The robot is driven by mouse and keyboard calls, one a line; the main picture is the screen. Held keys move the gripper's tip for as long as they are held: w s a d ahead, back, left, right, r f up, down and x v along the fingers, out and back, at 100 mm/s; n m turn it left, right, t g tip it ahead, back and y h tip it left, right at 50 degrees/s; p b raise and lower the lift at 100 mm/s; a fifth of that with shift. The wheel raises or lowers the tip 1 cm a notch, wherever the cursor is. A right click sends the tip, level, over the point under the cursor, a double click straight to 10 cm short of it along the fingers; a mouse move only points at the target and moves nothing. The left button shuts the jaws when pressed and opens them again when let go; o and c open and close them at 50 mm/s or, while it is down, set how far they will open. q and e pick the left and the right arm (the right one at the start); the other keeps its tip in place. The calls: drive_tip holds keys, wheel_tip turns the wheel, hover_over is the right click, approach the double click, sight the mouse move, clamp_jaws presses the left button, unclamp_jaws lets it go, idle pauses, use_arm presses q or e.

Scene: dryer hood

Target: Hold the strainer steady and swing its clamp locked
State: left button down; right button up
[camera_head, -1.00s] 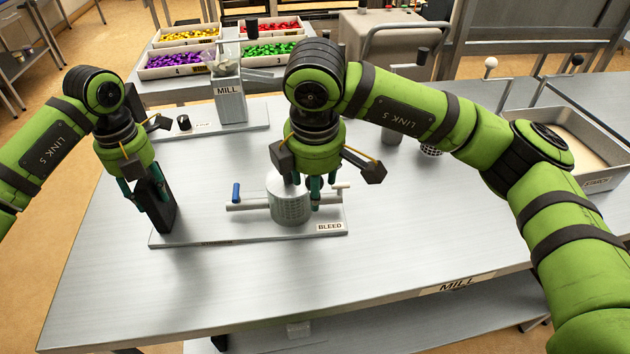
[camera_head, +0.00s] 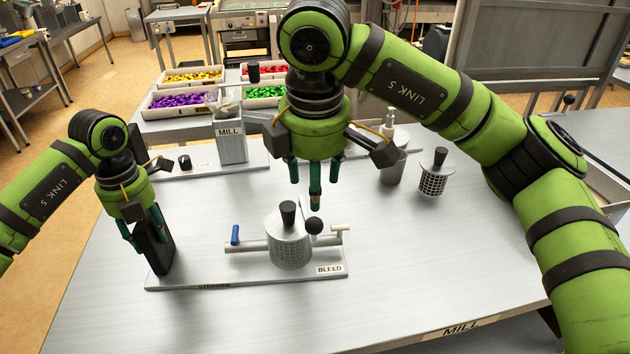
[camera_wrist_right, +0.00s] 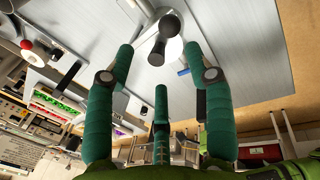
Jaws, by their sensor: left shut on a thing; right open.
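The strainer (camera_head: 290,247) is a perforated grey cylinder with a lid and a black knob (camera_head: 288,214), upright on the BLEED baseplate (camera_head: 210,276). A black ball (camera_head: 314,226) on a short lever shows at its right side; whether this clamp is locked I cannot tell. My left gripper (camera_head: 146,234) is shut on a black upright block (camera_head: 157,252) at the plate's left end. My right gripper (camera_head: 314,188) is open and empty above the strainer, apart from it. In the right wrist view, its spread fingers (camera_wrist_right: 160,70) show below a dark round-ended knob (camera_wrist_right: 169,24).
A blue-handled lever (camera_head: 235,235) stands left of the strainer and a pale handle (camera_head: 340,228) right of it. The table front is clear.

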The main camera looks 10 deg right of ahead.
drive_tip(key=shift+f, duration=0.1)
drive_tip(key=c, duration=0.7)
drive_tip(key=shift+f+n, duration=0.15)
drive_tip(key=shift+n, duration=0.15)
clamp_jaws()
drive_tip(key=n, duration=0.1)
drive_tip(key=f+n+g+y, duration=0.1)
drive_tip(key=shift+s+a+f+n+y, duration=0.1)
drive_tip(key=shift+s+f+n+y, duration=0.05)
drive_tip(key=shift+s+n+y, duration=0.15)
drive_tip(key=f+n+g+y, duration=0.1)
drive_tip(key=f+n+y, duration=0.1)
drive_tip(key=n, duration=0.2)
drive_tip(key=n+t+y, duration=0.3)
drive_tip(key=n+y, duration=0.9)
drive_tip(key=n, duration=1.7)
approach(321, 229)
drive_tip(key=x, duration=0.6)
drive_tip(key=shift+w+a+f, duration=0.1)
drive_tip(key=shift+a+f, duration=0.05)
drive_tip(key=shift+a, duration=0.1)
